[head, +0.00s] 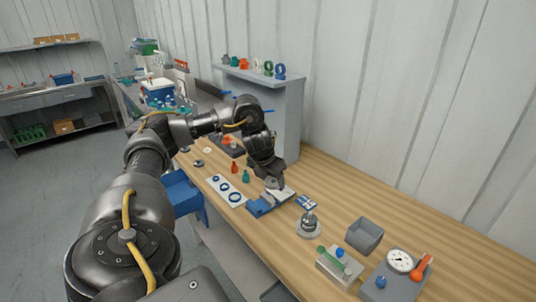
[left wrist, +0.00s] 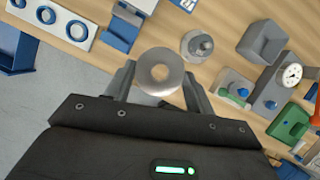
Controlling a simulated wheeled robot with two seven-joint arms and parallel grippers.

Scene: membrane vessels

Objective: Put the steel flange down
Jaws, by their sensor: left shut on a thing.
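The steel flange (left wrist: 160,72) is a shiny flat ring with a round centre hole, in the left wrist view. My left gripper (left wrist: 162,82) is shut on it, one finger at each side. The flange itself is hard to make out in the head view. I cannot tell how high it is above the bench. My right gripper is in neither view.
A white plate with blue rings (head: 227,191) lies left of the blue block. A round metal fixture (head: 308,225), a grey open bin (head: 364,235) and a gauge unit (head: 400,262) stand to the right. Small orange and green bottles (head: 246,176) stand behind. Bare wood (head: 340,190) runs along the wall.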

